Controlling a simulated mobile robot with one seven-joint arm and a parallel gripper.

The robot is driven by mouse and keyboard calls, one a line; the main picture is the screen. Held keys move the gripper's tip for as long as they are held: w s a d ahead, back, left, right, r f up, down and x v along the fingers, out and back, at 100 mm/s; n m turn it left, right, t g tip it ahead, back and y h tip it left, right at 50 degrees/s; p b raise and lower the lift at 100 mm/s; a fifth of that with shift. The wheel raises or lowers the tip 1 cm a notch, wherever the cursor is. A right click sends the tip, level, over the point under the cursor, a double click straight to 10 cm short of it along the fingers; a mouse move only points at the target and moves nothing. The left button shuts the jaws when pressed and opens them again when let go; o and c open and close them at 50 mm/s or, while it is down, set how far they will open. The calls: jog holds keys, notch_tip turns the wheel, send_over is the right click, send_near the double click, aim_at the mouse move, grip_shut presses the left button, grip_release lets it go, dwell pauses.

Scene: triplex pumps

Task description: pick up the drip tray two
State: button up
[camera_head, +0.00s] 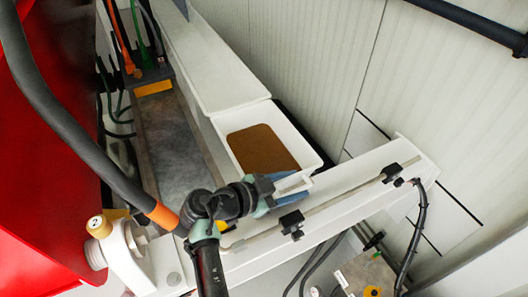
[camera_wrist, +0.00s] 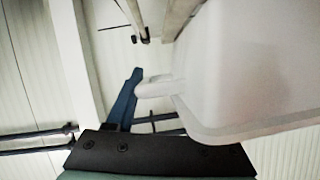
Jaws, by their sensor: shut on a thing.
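A white drip tray (camera_head: 228,124) holding brown liquid (camera_head: 262,150) sits in the middle of the head view. My gripper (camera_head: 290,185) is at its near end, with blue fingers against the near wall. In the wrist view the pale tray (camera_wrist: 250,75) fills the right side, and its rounded lip (camera_wrist: 155,87) lies beside a blue finger (camera_wrist: 122,100). The gripper is shut on the tray's near end. The other finger and the exact contact are hidden. No number is readable on the tray.
A longer white tray (camera_head: 215,65) lies directly behind, end to end with it. A white beam (camera_head: 350,185) with a thin rod crosses in front. A ribbed wall (camera_head: 310,60) is close on the right. Red machinery (camera_head: 40,150) and hoses fill the left.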

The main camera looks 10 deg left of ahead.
grip_shut()
jog(key=shift+w+r, duration=0.1)
jog(key=shift+r, duration=0.15)
